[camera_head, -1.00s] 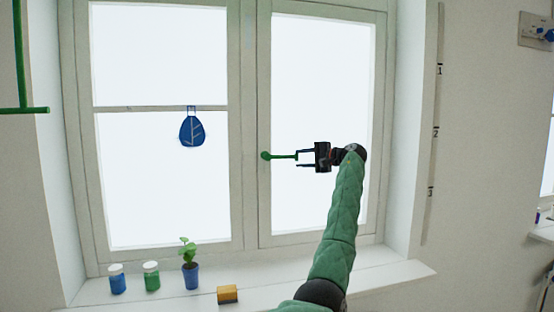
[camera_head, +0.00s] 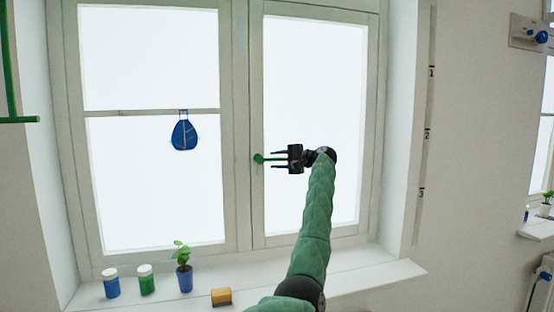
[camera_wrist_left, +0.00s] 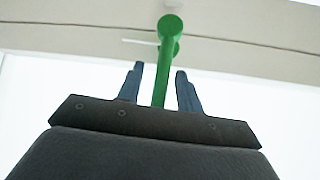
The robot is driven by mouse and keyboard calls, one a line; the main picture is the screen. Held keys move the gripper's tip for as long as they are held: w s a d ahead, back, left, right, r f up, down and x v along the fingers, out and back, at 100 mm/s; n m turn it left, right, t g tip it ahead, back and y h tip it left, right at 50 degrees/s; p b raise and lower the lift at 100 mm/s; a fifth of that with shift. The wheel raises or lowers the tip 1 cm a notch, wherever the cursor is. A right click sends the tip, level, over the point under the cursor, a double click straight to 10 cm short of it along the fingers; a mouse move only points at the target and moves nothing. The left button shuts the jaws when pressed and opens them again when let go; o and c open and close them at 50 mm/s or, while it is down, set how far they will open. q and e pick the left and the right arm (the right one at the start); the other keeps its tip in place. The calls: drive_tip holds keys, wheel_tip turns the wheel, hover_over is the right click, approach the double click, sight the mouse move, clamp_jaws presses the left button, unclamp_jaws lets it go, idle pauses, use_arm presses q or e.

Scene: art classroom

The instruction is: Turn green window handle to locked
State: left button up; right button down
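The green window handle (camera_head: 259,159) is on the frame of the right window sash. Its lever points to the right, roughly horizontal. My left gripper (camera_head: 273,160) is open, with its two fingers around the lever, one above and one below. In the left wrist view, the green handle (camera_wrist_left: 162,70) runs between the two blue-grey fingers (camera_wrist_left: 158,82), with a gap showing on each side. The lever's far end is hidden behind the gripper body there. My right gripper is not in view.
The windowsill (camera_head: 345,282) below holds a blue jar (camera_head: 111,286), a green jar (camera_head: 146,284), a potted plant (camera_head: 184,278) and a yellow block (camera_head: 221,297). A blue leaf ornament (camera_head: 184,134) hangs on the left pane.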

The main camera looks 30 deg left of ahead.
use_arm(q)
clamp_jaws()
